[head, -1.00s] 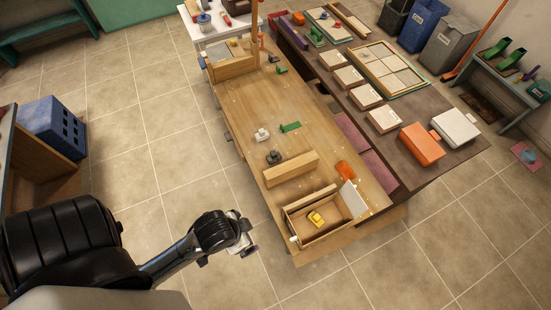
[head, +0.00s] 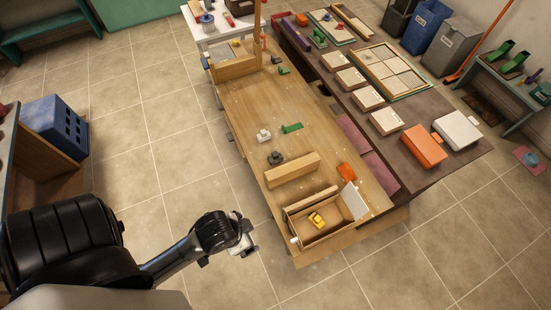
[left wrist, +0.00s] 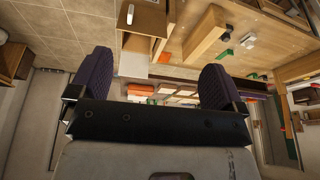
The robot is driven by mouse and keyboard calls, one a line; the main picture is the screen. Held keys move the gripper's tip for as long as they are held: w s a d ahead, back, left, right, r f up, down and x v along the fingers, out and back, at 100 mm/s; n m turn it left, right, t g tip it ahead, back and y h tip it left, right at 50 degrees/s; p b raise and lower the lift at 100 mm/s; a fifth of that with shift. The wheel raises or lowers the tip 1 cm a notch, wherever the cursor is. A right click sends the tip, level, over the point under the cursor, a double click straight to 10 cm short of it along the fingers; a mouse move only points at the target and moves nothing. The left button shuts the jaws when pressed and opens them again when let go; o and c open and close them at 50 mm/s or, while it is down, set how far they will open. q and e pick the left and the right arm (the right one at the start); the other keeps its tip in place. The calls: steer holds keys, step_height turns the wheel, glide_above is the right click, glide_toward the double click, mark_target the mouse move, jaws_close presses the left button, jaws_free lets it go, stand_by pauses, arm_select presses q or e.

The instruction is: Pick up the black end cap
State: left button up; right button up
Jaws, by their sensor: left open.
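A small black piece (head: 276,158), which looks like the black end cap, lies on the wooden bench (head: 245,110) beside a white piece (head: 264,135) and behind a long wooden block (head: 292,168). In the left wrist view a dark piece (left wrist: 223,55) shows beside the wooden block. Another small dark piece (head: 276,60) lies farther up the bench. My left gripper (head: 250,249) is off the bench's left side, over the floor and well apart from the pieces. Its two purple-padded fingers (left wrist: 152,82) are spread and nothing shows between them. My right gripper is out of view.
An open wooden box (head: 292,241) with a yellow piece (head: 316,220) stands at the bench's near end. A green piece (head: 292,128) and an orange piece (head: 346,171) lie on the bench. A dark table (head: 440,170) with boxes adjoins it.

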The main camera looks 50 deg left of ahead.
arm_select(q)
steer(key=c, duration=0.6)
